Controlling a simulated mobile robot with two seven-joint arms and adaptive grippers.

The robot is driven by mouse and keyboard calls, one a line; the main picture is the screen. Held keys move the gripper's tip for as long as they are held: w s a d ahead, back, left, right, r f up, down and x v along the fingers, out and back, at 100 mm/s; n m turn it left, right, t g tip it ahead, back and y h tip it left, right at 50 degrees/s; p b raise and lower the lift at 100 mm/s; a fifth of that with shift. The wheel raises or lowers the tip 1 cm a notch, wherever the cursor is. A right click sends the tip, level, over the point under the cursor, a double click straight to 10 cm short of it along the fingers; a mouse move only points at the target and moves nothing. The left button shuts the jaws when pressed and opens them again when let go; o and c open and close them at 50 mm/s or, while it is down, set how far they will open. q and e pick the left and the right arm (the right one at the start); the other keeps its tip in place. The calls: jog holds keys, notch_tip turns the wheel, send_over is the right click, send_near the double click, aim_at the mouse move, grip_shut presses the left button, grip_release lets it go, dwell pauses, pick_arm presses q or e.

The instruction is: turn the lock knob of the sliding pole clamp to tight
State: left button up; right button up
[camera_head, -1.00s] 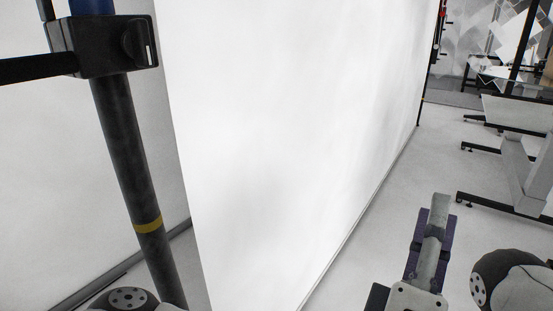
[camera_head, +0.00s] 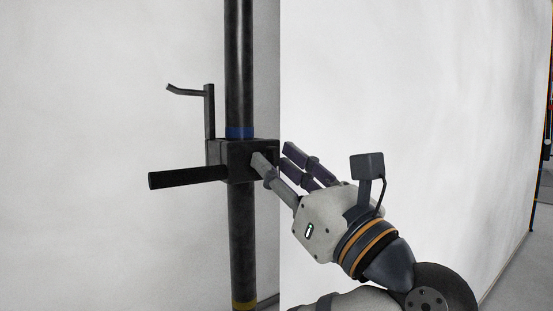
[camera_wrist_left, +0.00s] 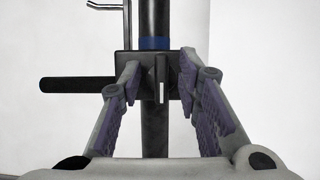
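The sliding pole clamp is a black block (camera_head: 238,172) around a dark upright pole (camera_head: 241,230), just under a blue band (camera_head: 240,132). In the left wrist view the clamp (camera_wrist_left: 125,62) faces me. Its lock knob (camera_wrist_left: 161,80) is dark, with a white mark that stands upright. In the head view the knob is hidden behind my fingers. My left gripper (camera_head: 276,156) is at the clamp's right side. In the wrist view its fingers (camera_wrist_left: 160,65) are apart, one on each side of the knob, with a gap visible on both sides. My right gripper is not in view.
A black bar handle (camera_head: 188,178) sticks out to the left of the clamp, with a hooked bracket (camera_head: 209,112) above it. A large white panel (camera_head: 420,110) stands behind and to the right.

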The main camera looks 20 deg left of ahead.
pick_arm(q)
jog(key=shift+w+a, duration=0.25)
jog(key=shift+w, duration=0.05)
jog(key=shift+c, duration=0.2)
grip_shut()
